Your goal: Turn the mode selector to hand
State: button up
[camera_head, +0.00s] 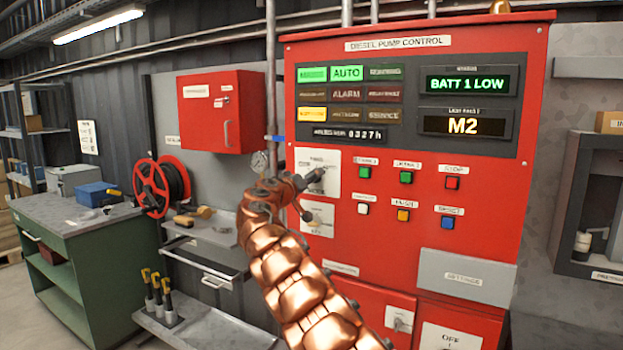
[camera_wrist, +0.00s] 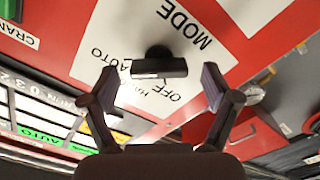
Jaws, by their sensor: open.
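The mode selector is a black knob with a bar handle (camera_wrist: 158,68) on a white plate (camera_wrist: 120,30) marked MODE, AUTO, HAND and OFF in the wrist view. The handle lies level across that picture; I cannot tell surely which mark it points to. My gripper (camera_wrist: 158,79) is open, one finger on each side of the handle, with gaps between. In the head view the selector plate (camera_head: 326,160) is on the red panel, left of the buttons. My gripper (camera_head: 310,181) is in front of it and hides the knob. The AUTO lamp (camera_head: 346,73) is lit green.
Below the plate is a second white plate (camera_head: 319,213). Several push buttons (camera_head: 405,178) sit to the right. Displays (camera_head: 467,84) above read BATT 1 LOW and M2. A red box (camera_head: 222,110) and a hose reel (camera_head: 160,186) are at the left.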

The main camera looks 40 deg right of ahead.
jog(key=shift+d, duration=0.45)
jog(key=shift+w, duration=0.1)
jog(key=c, duration=1.2)
